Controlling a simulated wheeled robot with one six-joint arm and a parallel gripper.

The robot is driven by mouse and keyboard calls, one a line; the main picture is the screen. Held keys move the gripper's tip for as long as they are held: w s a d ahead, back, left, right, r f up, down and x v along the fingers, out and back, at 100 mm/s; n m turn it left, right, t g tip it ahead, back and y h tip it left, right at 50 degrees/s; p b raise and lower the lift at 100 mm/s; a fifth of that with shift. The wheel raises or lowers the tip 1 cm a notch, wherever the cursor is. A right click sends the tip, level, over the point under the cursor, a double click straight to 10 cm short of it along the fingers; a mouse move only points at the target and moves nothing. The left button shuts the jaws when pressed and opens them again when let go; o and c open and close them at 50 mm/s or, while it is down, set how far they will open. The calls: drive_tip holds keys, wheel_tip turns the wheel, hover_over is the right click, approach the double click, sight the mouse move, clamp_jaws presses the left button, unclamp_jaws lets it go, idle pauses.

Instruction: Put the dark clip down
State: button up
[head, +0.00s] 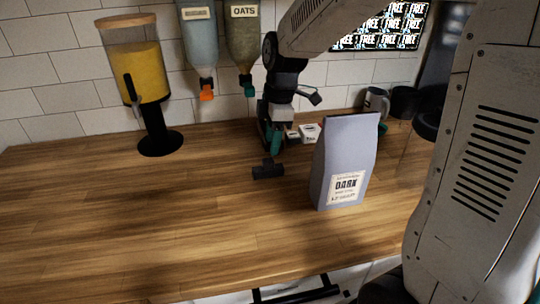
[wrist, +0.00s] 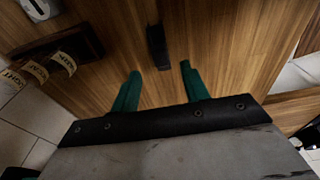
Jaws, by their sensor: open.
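The dark clip (head: 268,170) is a small black piece lying on the wooden counter, left of the grey bag labelled DARK (head: 342,150). It also shows in the wrist view (wrist: 158,47) as a black bar on the wood. My gripper (head: 273,143) is above and behind the clip in the head view. In the wrist view its two teal fingers (wrist: 157,88) are spread apart, with bare wood between them. The clip is beyond the fingertips, roughly in line with the gap, and apart from both fingers. The bag stands upright.
A yellow-filled dispenser (head: 137,75) stands at the back left. Two hanging dispensers (head: 243,40) are on the wall. Small white labelled items (head: 310,133) sit behind the bag, and a mug (head: 377,101) is at the back right. The counter's left and front are clear.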

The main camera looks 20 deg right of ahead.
drive_tip(key=shift+d+r, duration=0.2)
drive_tip(key=shift+r, duration=1.5)
drive_tip(key=s+r+m+t, duration=0.3)
drive_tip(key=s+r+m, duration=0.7)
drive_tip(key=s+m, duration=0.25)
drive_tip(key=s+d+f+m+g, duration=0.1)
drive_tip(key=s+f, duration=0.2)
drive_tip(key=s, duration=0.3)
drive_tip(key=s+d+f+m+g+h, duration=0.1)
drive_tip(key=s+f+m, duration=0.1)
drive_tip(key=s, duration=0.5)
drive_tip(key=shift+s+f, duration=0.25)
drive_tip(key=shift+f, duration=0.6)
